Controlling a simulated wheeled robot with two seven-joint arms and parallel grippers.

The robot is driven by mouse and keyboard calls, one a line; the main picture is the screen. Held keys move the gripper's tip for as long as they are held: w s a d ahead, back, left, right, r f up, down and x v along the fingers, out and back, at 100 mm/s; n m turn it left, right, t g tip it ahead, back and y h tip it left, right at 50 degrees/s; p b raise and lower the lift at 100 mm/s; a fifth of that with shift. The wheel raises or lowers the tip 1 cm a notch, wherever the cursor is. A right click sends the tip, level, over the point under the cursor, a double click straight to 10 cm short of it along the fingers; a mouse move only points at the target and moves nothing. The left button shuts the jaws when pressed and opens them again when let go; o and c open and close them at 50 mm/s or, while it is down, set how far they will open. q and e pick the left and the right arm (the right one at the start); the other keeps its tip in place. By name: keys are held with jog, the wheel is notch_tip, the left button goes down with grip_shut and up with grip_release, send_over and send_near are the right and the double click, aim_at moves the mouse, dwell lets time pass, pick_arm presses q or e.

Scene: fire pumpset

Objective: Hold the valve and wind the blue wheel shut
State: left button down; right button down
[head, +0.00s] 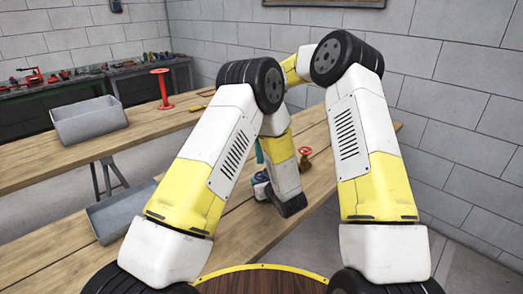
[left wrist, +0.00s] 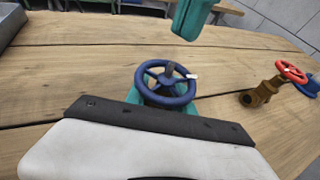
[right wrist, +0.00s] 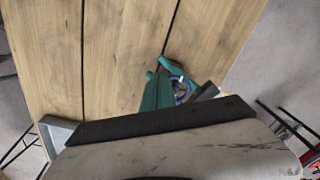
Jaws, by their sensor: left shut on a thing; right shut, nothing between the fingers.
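The blue wheel (left wrist: 167,84) sits on top of the valve, with a dark peg and a white mark on its rim. It shows small in the head view (head: 261,178) and partly in the right wrist view (right wrist: 182,90). My left gripper (left wrist: 162,103) has teal fingers on both sides below the wheel and is shut on the valve, whose body is mostly hidden by the wheel and gripper. My right gripper (head: 259,152) is shut and empty above the wheel. Its teal fingers also show in the left wrist view (left wrist: 194,18), apart from the wheel, and in the right wrist view (right wrist: 156,92).
A brass valve with a red wheel (left wrist: 292,71) stands on the wooden table (left wrist: 60,75), to the right. A grey bin (head: 120,213) is at the table's left edge. Another bin (head: 90,120) and a red stand (head: 162,88) are on the far table.

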aim_at(263, 176)
jog(key=shift+f, duration=1.55)
jog(key=shift+s, duration=0.2)
jog(key=shift+d, duration=0.45)
jog(key=shift+s+d, duration=0.15)
jog(key=shift+d, duration=0.6)
jog(key=shift+s+d, duration=0.35)
jog(key=shift+d, duration=0.2)
